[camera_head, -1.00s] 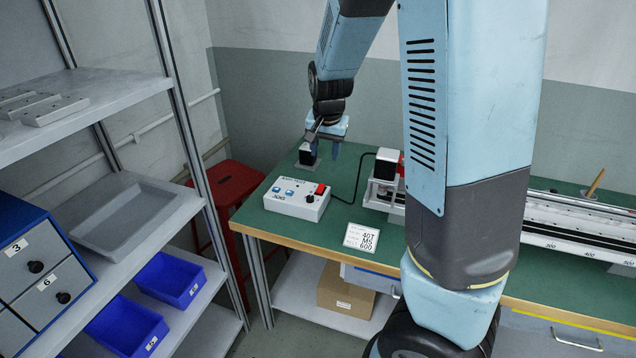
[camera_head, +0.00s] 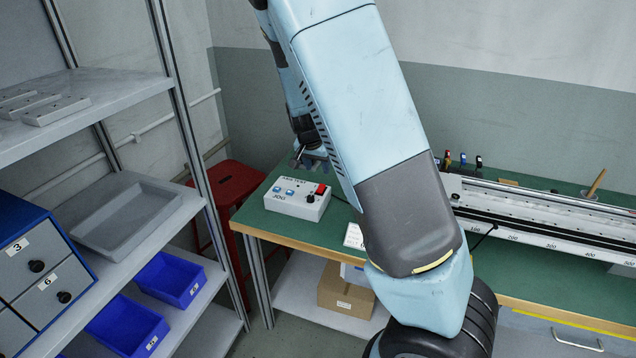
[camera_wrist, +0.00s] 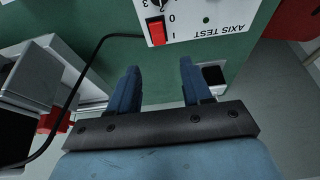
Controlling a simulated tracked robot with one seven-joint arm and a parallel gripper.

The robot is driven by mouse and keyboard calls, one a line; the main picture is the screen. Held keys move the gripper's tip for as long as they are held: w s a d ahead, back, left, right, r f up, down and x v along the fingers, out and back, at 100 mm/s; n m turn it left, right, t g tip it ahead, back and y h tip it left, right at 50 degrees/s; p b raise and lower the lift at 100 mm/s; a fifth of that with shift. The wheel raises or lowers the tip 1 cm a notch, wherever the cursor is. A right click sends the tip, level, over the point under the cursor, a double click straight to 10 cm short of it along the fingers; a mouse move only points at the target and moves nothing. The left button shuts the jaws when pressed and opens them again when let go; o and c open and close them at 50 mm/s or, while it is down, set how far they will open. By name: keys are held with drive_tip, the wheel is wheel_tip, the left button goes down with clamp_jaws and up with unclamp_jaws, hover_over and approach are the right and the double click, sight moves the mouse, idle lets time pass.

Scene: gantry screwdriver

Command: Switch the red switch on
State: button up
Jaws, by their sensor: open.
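The red switch (camera_head: 321,189) sits on the top right of a white control box (camera_head: 292,206) on the green bench. In the wrist view the red switch (camera_wrist: 157,32) is near the top edge, with "1" and "0" printed beside it and "AXIS TEST" on the box (camera_wrist: 215,18). My gripper (camera_head: 312,166) hangs above and behind the box in the head view. In the wrist view its two blue fingers (camera_wrist: 160,78) are apart with nothing between them, short of the switch in the picture. Whether the switch is on or off I cannot tell.
A black knob (camera_head: 310,199) sits beside the switch. A black cable (camera_wrist: 78,75) runs from the box. A linear gantry rail (camera_head: 540,215) lies along the bench at right. A red stool (camera_head: 225,183) and shelves with blue bins (camera_head: 170,279) stand at left.

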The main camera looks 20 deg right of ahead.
sight(322, 185)
drive_tip(key=x, duration=0.9)
drive_tip(key=shift+d+f, duration=0.1)
drive_tip(key=shift+f, duration=0.1)
clamp_jaws()
